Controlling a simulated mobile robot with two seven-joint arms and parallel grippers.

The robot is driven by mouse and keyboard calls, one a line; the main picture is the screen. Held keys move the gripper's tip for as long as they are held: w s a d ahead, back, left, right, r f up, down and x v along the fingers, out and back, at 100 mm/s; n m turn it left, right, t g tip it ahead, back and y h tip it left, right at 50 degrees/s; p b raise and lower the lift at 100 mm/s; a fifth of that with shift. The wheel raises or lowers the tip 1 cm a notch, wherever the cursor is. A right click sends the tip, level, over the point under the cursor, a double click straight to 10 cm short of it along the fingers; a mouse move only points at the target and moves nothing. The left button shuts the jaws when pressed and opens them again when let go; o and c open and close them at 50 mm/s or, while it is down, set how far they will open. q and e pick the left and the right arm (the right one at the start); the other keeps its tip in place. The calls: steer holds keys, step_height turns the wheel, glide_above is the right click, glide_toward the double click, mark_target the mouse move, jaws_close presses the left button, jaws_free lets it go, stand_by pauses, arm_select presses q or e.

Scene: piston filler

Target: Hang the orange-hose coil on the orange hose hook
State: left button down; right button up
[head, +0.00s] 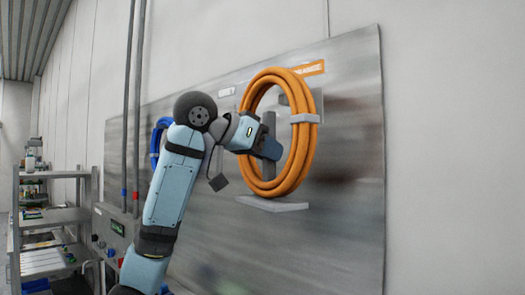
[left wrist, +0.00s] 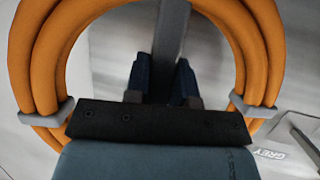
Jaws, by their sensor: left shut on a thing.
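The orange-hose coil (head: 302,160) is a thick upright ring in front of the grey metal panel, beneath an orange label (head: 311,69). It fills the upper left wrist view (left wrist: 262,40), with grey clips around its sides. My left gripper (head: 270,148) reaches into the ring from the left. Its fingers (left wrist: 163,82) are shut on a grey bar (left wrist: 171,35) inside the ring, which appears to belong to the coil. The orange hose hook is mostly hidden behind the coil; I cannot tell whether the coil touches it. My right gripper is not in view.
A grey ledge (head: 273,204) sticks out at the coil's lower edge. A GREY label (left wrist: 271,154) and grey bracket (left wrist: 303,140) sit beside the coil. A blue coil (head: 156,142) hangs behind my arm. Shelving (head: 52,216) stands at far left. The panel's right part is clear.

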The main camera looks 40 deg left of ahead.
arm_select(q)
steer(key=w+f, duration=0.1)
steer(key=w, duration=0.7)
steer(key=shift+d+p, duration=0.25)
steer(key=shift+p, duration=0.2)
stand_by(0.4)
steer(key=shift+f, duration=0.1)
stand_by(0.5)
steer(key=c, duration=0.9)
jaws_free()
steer(key=shift+d, duration=0.1)
steer(key=shift+f, duration=0.1)
